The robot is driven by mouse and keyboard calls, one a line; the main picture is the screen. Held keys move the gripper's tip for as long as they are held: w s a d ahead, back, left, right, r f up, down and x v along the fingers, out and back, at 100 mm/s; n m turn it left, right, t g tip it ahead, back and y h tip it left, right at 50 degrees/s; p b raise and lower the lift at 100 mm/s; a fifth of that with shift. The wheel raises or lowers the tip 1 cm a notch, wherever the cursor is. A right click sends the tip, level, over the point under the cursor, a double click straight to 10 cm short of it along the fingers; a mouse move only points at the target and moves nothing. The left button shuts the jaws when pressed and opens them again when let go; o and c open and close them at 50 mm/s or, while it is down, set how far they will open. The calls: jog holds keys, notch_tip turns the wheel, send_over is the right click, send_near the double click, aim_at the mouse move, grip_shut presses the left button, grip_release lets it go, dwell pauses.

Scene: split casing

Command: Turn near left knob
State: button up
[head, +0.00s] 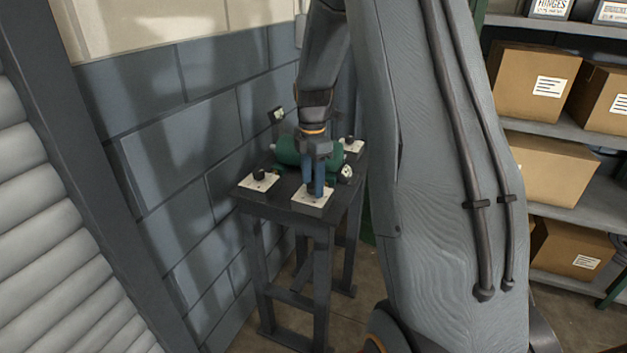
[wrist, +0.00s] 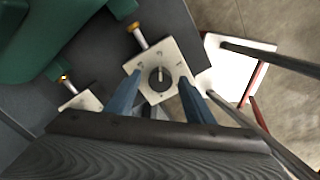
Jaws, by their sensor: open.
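A dark knob (wrist: 160,78) with a pale pointer line sits on a square white plate (wrist: 148,62) with small corner screws in the wrist view. My gripper (wrist: 160,84) is open, with one blue finger on each side of this knob; I cannot tell whether they touch it. In the head view my gripper (head: 315,188) points down over the front white plate (head: 312,200) and hides its knob. Another black knob (head: 259,173) stands on the left plate (head: 251,184), clear of my gripper. A third plate (head: 357,149) with a dark knob is at the back right.
The plates lie on a small dark table (head: 288,208). A green rounded casing (head: 288,150) lies behind my gripper. A block wall (head: 170,130) is close on the left; shelves with boxes (head: 533,80) are right.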

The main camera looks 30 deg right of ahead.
jog(key=shift+d, duration=0.1)
jog(key=c, duration=1)
jog(key=shift+c, duration=0.2)
